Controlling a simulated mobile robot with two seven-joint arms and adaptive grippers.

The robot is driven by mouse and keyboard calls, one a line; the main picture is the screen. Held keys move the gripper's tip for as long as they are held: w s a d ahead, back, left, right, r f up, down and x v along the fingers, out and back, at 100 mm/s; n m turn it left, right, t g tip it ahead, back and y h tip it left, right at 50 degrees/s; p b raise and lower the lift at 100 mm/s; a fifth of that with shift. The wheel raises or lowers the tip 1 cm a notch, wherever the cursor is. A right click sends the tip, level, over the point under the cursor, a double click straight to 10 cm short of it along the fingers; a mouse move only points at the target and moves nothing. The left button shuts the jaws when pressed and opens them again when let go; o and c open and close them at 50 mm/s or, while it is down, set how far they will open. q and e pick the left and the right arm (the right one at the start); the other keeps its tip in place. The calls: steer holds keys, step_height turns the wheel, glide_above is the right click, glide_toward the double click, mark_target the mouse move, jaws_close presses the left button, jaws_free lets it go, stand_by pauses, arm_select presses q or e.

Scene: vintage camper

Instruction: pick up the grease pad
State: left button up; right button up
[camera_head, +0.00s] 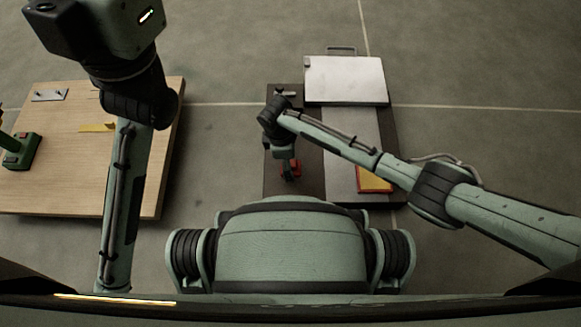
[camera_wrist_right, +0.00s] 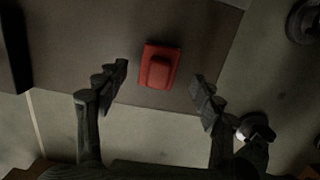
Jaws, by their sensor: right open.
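A small red block with a raised middle, which I take to be the grease pad (camera_wrist_right: 160,68), lies on a dark flat surface in the right wrist view. It also shows as a red patch under my right gripper in the head view (camera_head: 291,170), partly hidden. My right gripper (camera_wrist_right: 160,74) is open, with one finger on either side of the red block in the picture. No contact shows, and I cannot tell the height gap. In the head view my right gripper (camera_head: 288,160) points down over the dark board.
The dark board (camera_head: 306,181) bears a pale lidded case (camera_head: 345,80), a grey panel (camera_head: 350,125) and a red-yellow item (camera_head: 374,180) partly behind my right arm. A wooden table (camera_head: 60,185) at left holds a green tool (camera_head: 20,150). Floor between them is clear.

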steer(key=f, duration=0.3)
steer(key=shift+d+b, duration=0.2)
steer(key=shift+b, duration=0.2)
steer(key=shift+w+r, duration=0.1)
steer(key=shift+c, duration=0.6)
steer(key=c, duration=1.2)
